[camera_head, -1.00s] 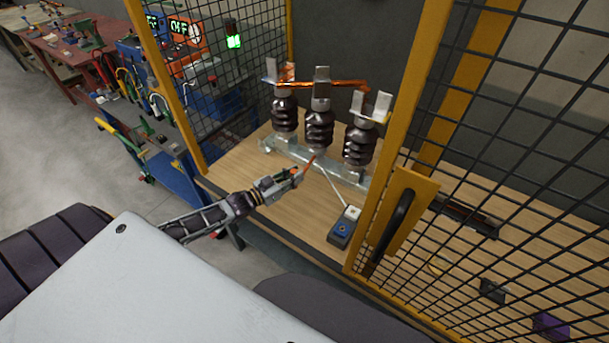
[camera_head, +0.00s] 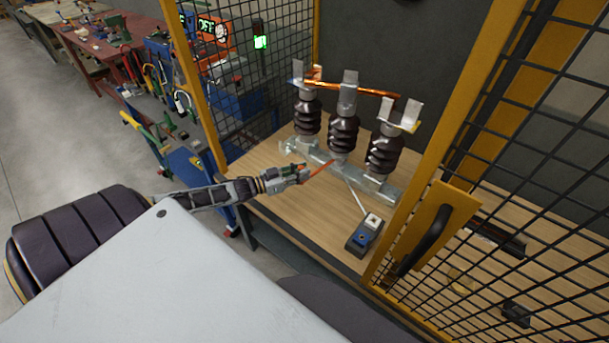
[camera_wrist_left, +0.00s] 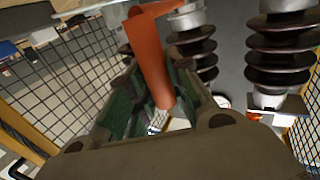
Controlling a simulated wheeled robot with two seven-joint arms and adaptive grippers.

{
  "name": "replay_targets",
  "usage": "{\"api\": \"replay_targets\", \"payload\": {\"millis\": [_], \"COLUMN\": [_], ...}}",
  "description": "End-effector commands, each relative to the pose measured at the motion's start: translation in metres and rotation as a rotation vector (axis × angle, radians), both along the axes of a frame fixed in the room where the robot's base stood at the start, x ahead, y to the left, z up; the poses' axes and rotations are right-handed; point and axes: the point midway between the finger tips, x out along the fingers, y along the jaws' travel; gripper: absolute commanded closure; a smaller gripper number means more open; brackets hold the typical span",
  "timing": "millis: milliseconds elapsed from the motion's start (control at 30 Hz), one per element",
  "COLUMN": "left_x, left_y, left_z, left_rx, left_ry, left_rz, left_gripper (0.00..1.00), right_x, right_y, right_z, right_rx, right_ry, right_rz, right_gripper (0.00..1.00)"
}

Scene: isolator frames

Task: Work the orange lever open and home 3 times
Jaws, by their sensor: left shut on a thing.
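The orange lever (camera_head: 318,169) sticks out from the galvanised base rail (camera_head: 318,155) of a switch with three dark ribbed insulators (camera_head: 343,132). My left gripper (camera_head: 303,173) is shut on the lever at the left front of the switch. In the left wrist view the orange lever (camera_wrist_left: 149,62) lies between the green-padded fingers (camera_wrist_left: 155,100). A copper bar (camera_head: 350,88) runs across the metal clips on top of the insulators. Whether it sits fully in every clip is too small to tell. My right gripper is not in view.
A blue-grey box (camera_head: 364,235) with a pale rod stands on the wooden bench (camera_head: 300,222) in front of the switch. Yellow frame posts and black mesh (camera_head: 530,180) enclose both sides. A green indicator (camera_head: 260,42) glows behind the left mesh.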

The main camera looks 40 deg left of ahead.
Motion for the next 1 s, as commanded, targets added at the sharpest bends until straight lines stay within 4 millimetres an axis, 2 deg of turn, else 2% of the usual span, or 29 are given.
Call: {"api": "replay_targets", "payload": {"millis": [233, 533, 800, 1000], "left_x": [0.005, 0.015, 0.026, 0.031], "left_y": [0.018, 0.044, 0.067, 0.074], "left_z": [-0.001, -0.001, -0.001, 0.000], "left_rx": [0.003, 0.004, 0.003, 0.001], "left_ry": [0.001, -0.001, -0.001, 0.000], "left_rz": [-0.018, -0.017, -0.016, -0.018], "left_gripper": [1.00, 1.00, 1.00, 1.00], "right_x": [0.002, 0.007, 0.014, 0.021], "right_y": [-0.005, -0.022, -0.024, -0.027], "right_z": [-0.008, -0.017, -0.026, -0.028], "right_rx": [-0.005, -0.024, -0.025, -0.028], "right_ry": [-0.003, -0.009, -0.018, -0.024], "right_rz": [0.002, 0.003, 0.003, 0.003], "right_gripper": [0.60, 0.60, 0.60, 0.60]}}
